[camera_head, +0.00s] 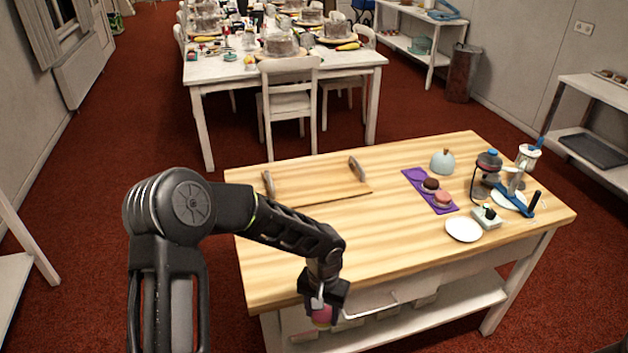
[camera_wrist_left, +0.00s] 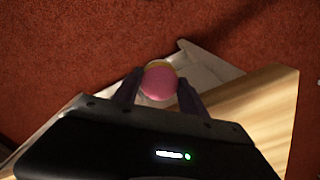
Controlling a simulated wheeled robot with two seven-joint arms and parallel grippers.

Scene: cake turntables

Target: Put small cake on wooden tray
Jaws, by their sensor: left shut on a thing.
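A small pink cake (camera_head: 322,317) is held in my left gripper (camera_head: 321,308), in front of the wooden table's near edge and low beside it. The left wrist view shows the pink cake (camera_wrist_left: 158,84) between the two dark fingers of the left gripper (camera_wrist_left: 159,92), with a yellowish rim at its far side. The wooden tray (camera_head: 325,187) lies on the left part of the tabletop, with an upright handle at each end. My right gripper is not in view.
On the wooden table (camera_head: 390,235), a purple mat (camera_head: 415,177) carries a dark cake (camera_head: 430,184) and a pinkish one (camera_head: 443,199). A white plate (camera_head: 463,229), a pale blue dome (camera_head: 443,162) and stands are at the right. The table's middle is clear.

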